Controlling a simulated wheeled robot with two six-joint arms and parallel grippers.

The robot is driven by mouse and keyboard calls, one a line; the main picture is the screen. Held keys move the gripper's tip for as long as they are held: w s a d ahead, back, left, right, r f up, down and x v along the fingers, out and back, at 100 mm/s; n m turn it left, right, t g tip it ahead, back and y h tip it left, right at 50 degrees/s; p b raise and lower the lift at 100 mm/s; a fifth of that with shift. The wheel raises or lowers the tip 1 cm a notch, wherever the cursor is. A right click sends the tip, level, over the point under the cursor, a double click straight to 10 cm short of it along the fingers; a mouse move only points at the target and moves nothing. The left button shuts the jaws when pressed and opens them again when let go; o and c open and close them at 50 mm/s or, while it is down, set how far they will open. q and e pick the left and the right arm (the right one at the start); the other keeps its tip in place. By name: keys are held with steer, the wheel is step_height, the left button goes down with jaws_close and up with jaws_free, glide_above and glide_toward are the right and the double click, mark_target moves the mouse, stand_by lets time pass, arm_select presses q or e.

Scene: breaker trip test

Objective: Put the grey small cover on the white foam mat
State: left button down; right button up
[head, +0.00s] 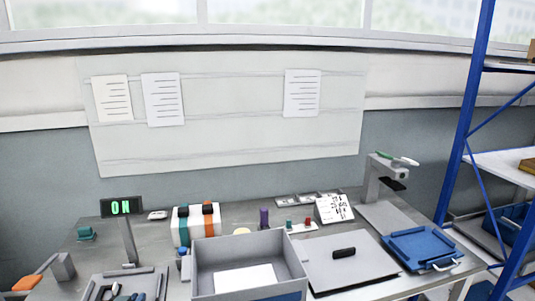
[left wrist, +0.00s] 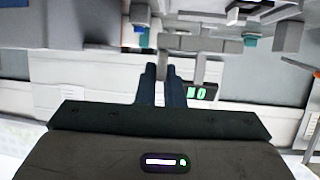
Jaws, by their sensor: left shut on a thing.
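In the left wrist view, which is upside down, my left gripper (left wrist: 163,68) points toward the bench with its two dark fingers close together. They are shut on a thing. A small grey piece (left wrist: 164,40) shows at the fingertips and looks like the grey small cover; its outline blends with the bench behind. I cannot make out the left gripper clearly in the head view. A white flat piece (head: 245,279), which looks like the white foam mat, lies inside the open grey box (head: 285,268). My right gripper is not in view.
A lit ON display (head: 121,207) stands left, behind a tool tray (head: 130,272). White breakers (head: 196,223) stand behind the box. Right are a grey plate with a black handle (head: 344,252), a blue tray (head: 422,247), a grey stand (head: 375,185) and a blue shelf frame (head: 466,110).

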arm_select(q)
steer(key=s+d+r+m+h, duration=0.1)
steer(key=s+d+r, duration=0.1)
steer(key=d, duration=0.9)
steer(key=shift+s+d+r+h, duration=0.25)
steer(key=shift+s+r+h, duration=0.05)
steer(key=shift+r, duration=0.3)
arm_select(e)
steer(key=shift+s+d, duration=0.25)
